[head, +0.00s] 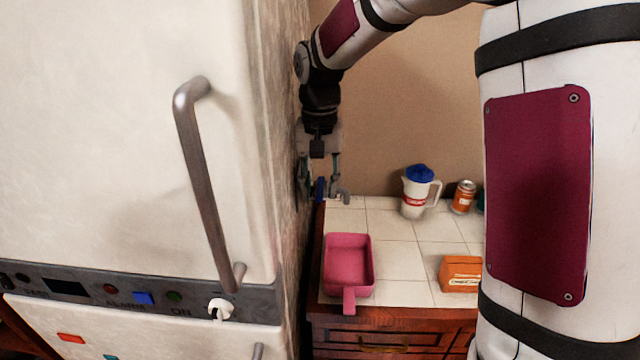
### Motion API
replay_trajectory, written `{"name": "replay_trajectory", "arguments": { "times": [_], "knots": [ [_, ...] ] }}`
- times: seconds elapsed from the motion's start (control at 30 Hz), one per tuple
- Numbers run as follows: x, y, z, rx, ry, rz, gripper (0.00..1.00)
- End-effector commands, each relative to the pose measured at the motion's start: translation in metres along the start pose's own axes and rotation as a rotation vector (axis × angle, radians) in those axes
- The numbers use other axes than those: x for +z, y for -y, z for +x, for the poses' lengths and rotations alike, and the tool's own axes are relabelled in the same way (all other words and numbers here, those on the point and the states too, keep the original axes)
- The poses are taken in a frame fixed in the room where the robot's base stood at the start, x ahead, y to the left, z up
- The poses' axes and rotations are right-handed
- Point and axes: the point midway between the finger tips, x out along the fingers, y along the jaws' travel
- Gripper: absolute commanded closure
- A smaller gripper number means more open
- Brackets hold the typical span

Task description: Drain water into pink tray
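The pink tray (363,240), a square pan with a short handle toward me, sits on the white tiled counter beside the fridge. It looks empty. My gripper (323,190) points down above the back left of the counter, close to the fridge's side and behind the tray. Its fingers look spread apart. A small blue thing (319,190) shows between or behind them; I cannot tell whether they touch it. A small white spout-like fitting (221,308) is on the fridge's front panel. No water is visible.
The large white fridge (90,150) with a long metal handle (205,190) fills the left. A white pitcher with a blue lid (419,192), an orange can (463,197) and an orange box (460,273) stand on the counter (405,290). My arm hides the right side.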

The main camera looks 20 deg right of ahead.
Motion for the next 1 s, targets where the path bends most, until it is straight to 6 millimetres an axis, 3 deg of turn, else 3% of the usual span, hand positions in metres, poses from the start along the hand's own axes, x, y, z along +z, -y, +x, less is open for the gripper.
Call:
{"name": "replay_trajectory", "arguments": {
  "times": [0.17,0.3,0.57,1.0],
  "knots": [
    [0.000,0.000,0.000,0.000,0.000,0.000,0.69],
    [0.000,0.000,0.000,0.000,0.000,0.000,1.00],
    [0.000,-0.001,0.000,0.000,0.000,-0.007,1.00],
    [-0.003,-0.015,-0.001,0.000,-0.001,-0.270,1.00]
  ]
}}
